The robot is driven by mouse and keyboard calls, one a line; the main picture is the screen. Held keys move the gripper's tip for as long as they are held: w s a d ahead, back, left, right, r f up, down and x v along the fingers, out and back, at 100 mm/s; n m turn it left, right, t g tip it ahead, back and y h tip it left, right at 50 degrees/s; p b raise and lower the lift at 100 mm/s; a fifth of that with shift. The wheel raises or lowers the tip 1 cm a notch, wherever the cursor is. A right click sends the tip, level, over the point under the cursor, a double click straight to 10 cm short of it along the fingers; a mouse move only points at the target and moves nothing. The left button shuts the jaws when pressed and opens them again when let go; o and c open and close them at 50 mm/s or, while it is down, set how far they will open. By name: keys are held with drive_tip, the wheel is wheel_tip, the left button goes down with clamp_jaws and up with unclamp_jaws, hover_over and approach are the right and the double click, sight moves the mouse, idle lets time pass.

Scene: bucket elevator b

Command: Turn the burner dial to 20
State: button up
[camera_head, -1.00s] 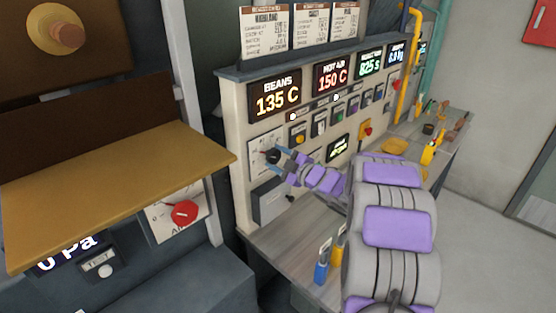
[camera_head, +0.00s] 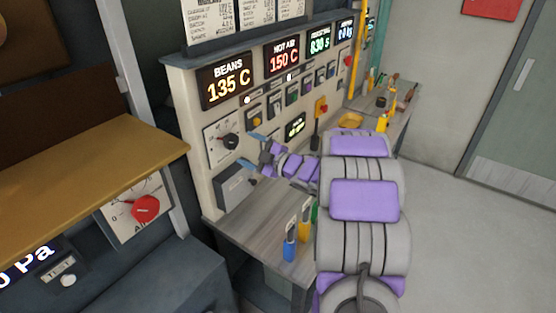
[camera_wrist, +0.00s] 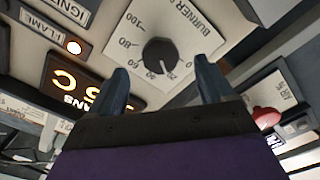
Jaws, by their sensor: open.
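The burner dial (camera_head: 230,141) is a black round knob on a white scale plate at the left of the control panel. In the wrist view the dial (camera_wrist: 160,55) faces me, with the marks 0, 20, 60, 80 and 100 legible around it. A white line on the knob appears to point at or close to the 20 mark. My gripper (camera_head: 252,150) is open and empty, just right of the dial in the head view. In the wrist view its two fingertips (camera_wrist: 162,70) are spread below the knob and appear clear of it.
Lit displays (camera_head: 228,83) read BEANS 135 C and HOT AIR 150 C above the dial. A red knob (camera_head: 146,208) sits on another panel at lower left, under a tan shelf (camera_head: 90,190). Open floor lies to the right.

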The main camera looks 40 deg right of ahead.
drive_tip(key=p+v, duration=0.1)
drive_tip(key=v, duration=1)
idle(0.3)
drive_tip(key=w+d+r+m+g+h, duration=0.1)
drive_tip(key=w+d+m+g+h, duration=0.2)
drive_tip(key=h, duration=0.4)
drive_tip(key=s+a+f+m+g, duration=0.1)
drive_tip(key=s+a+m+g, duration=0.4)
drive_tip(key=s+a, duration=0.9)
drive_tip(key=s+a+f+m+g, duration=0.2)
drive_tip(key=s+a+m+g, duration=0.4)
drive_tip(key=s, duration=1.7)
drive_tip(key=a+g, duration=0.4)
drive_tip(key=a, duration=0.4)
drive_tip(key=shift+a+f+g+y, duration=0.15)
drive_tip(key=shift+a+g+y, duration=0.2)
drive_tip(key=shift+g+y, duration=0.05)
